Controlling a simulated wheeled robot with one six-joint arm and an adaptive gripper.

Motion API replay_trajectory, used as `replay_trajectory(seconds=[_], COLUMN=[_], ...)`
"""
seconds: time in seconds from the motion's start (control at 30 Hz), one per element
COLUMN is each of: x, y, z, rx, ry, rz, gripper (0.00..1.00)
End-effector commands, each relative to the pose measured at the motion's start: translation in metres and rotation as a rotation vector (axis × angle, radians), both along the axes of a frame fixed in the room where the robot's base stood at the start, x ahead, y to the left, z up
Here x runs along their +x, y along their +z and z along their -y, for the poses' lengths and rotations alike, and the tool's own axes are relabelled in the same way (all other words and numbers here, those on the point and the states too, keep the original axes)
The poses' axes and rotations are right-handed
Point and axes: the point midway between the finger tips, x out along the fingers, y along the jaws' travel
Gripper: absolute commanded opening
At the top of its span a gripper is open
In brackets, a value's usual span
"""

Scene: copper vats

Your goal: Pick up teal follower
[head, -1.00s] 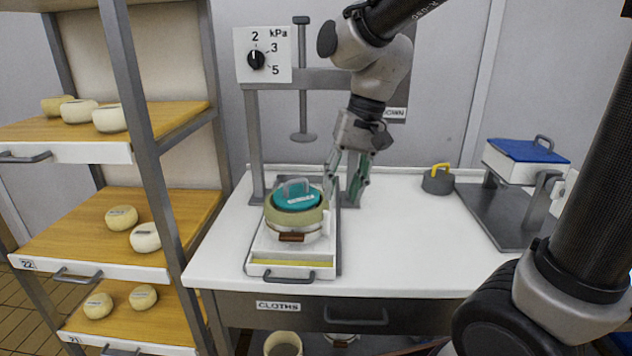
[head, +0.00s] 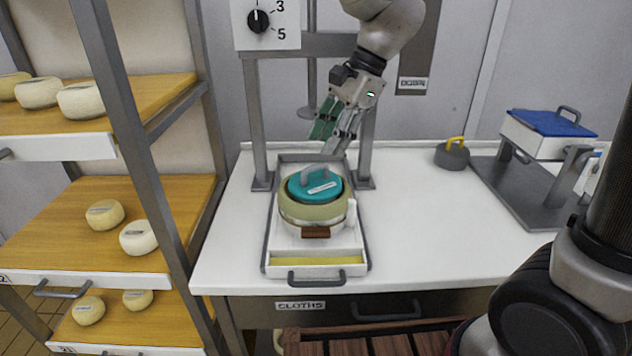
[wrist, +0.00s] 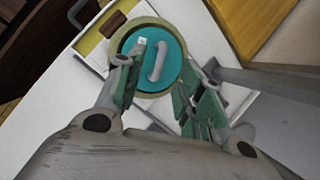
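The teal follower (head: 301,189) is a round lid with a grey arched handle and a small white label. It sits on top of a pale green ringed mould (head: 312,212) in a white tray (head: 315,259) under the press. My gripper (head: 337,143) is open and empty, above and behind the follower in the head view. In the wrist view the follower (wrist: 168,74) lies beyond my open gripper (wrist: 155,95), with its handle between the two fingers in the picture. The fingers appear apart from the handle.
The press frame (head: 257,125) stands around the tray, with its plunger (head: 308,112) above. A grey weight with a yellow handle (head: 452,154) and a blue-lidded box (head: 548,130) stand to the right. Cheese shelves (head: 160,212) are at the left. The middle of the white counter (head: 420,220) is clear.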

Motion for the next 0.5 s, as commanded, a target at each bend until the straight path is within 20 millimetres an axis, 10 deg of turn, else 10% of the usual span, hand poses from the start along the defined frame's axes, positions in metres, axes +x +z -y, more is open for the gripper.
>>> replay_trajectory(seconds=[0.5], x=[0.003], y=[-0.062], z=[-0.025], rx=[-0.002], ry=[0.004], rz=[0.001], gripper=[0.37])
